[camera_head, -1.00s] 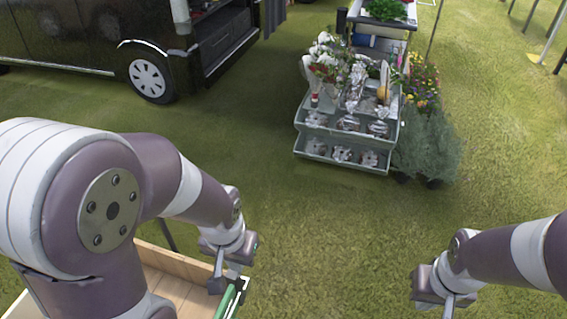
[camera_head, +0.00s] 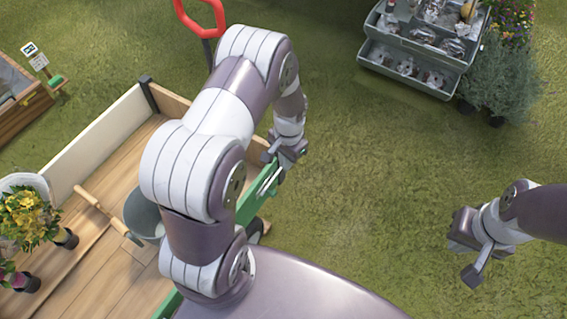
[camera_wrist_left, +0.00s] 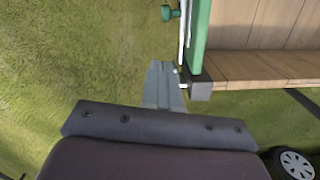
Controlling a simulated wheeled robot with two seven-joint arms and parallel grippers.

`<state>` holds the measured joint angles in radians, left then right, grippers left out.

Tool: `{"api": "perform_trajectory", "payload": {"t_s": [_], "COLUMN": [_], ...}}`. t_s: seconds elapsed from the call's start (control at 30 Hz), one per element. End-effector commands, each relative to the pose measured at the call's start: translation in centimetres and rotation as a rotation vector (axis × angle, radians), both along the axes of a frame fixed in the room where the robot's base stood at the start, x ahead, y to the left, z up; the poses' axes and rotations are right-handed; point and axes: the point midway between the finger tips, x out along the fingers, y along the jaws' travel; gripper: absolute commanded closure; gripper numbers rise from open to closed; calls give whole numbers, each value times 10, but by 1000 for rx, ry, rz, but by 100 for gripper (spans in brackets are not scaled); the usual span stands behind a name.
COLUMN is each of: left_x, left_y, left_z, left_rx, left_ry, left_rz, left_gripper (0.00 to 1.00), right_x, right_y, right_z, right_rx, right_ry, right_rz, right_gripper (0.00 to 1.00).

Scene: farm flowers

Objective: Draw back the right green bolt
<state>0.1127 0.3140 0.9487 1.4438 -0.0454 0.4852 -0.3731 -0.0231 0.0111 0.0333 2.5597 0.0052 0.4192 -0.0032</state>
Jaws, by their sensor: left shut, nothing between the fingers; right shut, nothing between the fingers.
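In the left wrist view a green knob (camera_wrist_left: 170,13) sticks out beside a green upright board edge (camera_wrist_left: 199,38) of the wooden cart, with a thin pale rod next to it. I take the knob to be part of the green bolt, but cannot be sure. My left gripper (camera_wrist_left: 163,75) is shut and empty beside the cart's corner, below the knob and apart from it. In the head view my left gripper (camera_head: 270,178) is at the cart's green side (camera_head: 257,196); the bolt is not clear there. My right gripper (camera_head: 474,275) is shut and empty over the grass at the right.
The cart's plank bed (camera_head: 95,275) holds a grey bucket (camera_head: 143,216), a wooden-handled tool (camera_head: 100,208) and yellow flowers (camera_head: 30,218). A red handle (camera_head: 205,30) rises behind it. Open grass lies between.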

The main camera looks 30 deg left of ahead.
Motion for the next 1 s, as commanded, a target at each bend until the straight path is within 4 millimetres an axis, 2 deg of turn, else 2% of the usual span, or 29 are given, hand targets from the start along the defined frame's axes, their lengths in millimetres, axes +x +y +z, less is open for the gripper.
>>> {"api": "perform_trajectory", "payload": {"t_s": [0.03,0.2,0.27,0.4,0.6,1.0], "left_x": [-2,-4,-4,-19,-29,-31], "left_y": [0,1,1,6,9,10], "left_z": [-13,-51,-62,-76,-87,-88], "left_rx": [0,0,0,0,0,0], "left_ry": [3,3,2,1,-1,-1], "left_rz": [0,1,1,3,2,2], "left_gripper": [100,100,100,100,100,100], "right_x": [0,0,0,0,0,0], "right_y": [0,0,0,0,0,0], "right_z": [-3,-7,-9,-7,-7,-6], "right_rx": [0,0,0,0,0,0], "right_ry": [0,0,0,0,0,0], "right_rz": [0,0,0,0,0,0], "right_gripper": [100,100,100,100,100,100]}}
